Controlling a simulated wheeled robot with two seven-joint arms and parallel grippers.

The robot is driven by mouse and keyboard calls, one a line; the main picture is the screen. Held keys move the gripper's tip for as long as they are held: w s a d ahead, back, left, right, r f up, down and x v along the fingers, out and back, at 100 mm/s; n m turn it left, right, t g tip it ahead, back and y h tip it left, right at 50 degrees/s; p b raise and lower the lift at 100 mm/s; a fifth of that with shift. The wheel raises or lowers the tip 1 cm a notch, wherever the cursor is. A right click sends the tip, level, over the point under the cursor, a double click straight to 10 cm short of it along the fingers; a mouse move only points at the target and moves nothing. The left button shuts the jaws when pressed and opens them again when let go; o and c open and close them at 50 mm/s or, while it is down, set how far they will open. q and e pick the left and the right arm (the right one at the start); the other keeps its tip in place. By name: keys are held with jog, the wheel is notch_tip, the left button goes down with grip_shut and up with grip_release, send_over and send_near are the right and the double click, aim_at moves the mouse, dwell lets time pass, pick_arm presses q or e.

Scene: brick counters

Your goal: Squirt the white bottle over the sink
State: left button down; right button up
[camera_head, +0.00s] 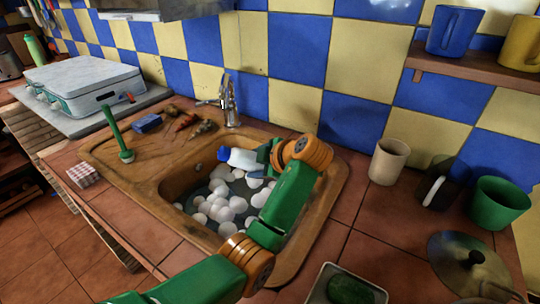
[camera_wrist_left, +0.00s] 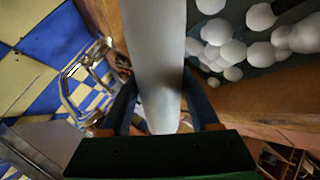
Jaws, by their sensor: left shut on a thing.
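The white bottle (camera_head: 243,159) with a blue cap lies tilted on its side above the sink basin in the head view, its cap end to the left. My left gripper (camera_head: 264,156) is shut on the bottle, and my arm partly hides that end. In the left wrist view the bottle (camera_wrist_left: 155,60) runs up between the two fingers of my left gripper (camera_wrist_left: 160,92). The brown sink (camera_head: 150,172) has a basin holding several white round bubbles (camera_head: 222,208). My right gripper is not in view.
A metal faucet (camera_head: 230,102) stands behind the basin. To the right are a beige cup (camera_head: 389,162), a green cup (camera_head: 498,203) and a tray (camera_head: 322,292).

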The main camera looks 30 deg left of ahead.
aim_at(247, 156)
pick_arm(q)
jog(key=s+a+r+m+y+p, duration=0.2)
jog(key=p, duration=0.1)
jog(key=shift+s+a+r+g, duration=0.2)
jog(key=shift+a+r+g, duration=0.15)
jog(key=shift+g, duration=0.05)
jog(key=r+m+t+p, duration=0.2)
jog(key=m+t, duration=0.1)
jog(key=s+a+r+m+t+p, duration=0.1)
jog(key=r+m+t+p, duration=0.1)
jog(key=m, duration=0.2)
jog(key=r+m+t+y+p, duration=0.1)
jog(key=r+m+t, duration=0.1)
jog(key=m+t, duration=0.1)
jog(key=shift+s+a+r+m+t+p, duration=0.3)
jog(key=shift+m+p, duration=0.1)
jog(key=shift+m, duration=0.3)
jog(key=shift+a+r+m+t+h, duration=0.1)
jog(key=shift+r+m+t+h, duration=0.15)
jog(key=shift+m+t, duration=0.3)
jog(key=shift+a+r+m+t+h, duration=0.1)
jog(key=shift+m+t+h, duration=0.2)
jog(key=shift+m, duration=0.35)
jog(key=shift+d, duration=0.1)
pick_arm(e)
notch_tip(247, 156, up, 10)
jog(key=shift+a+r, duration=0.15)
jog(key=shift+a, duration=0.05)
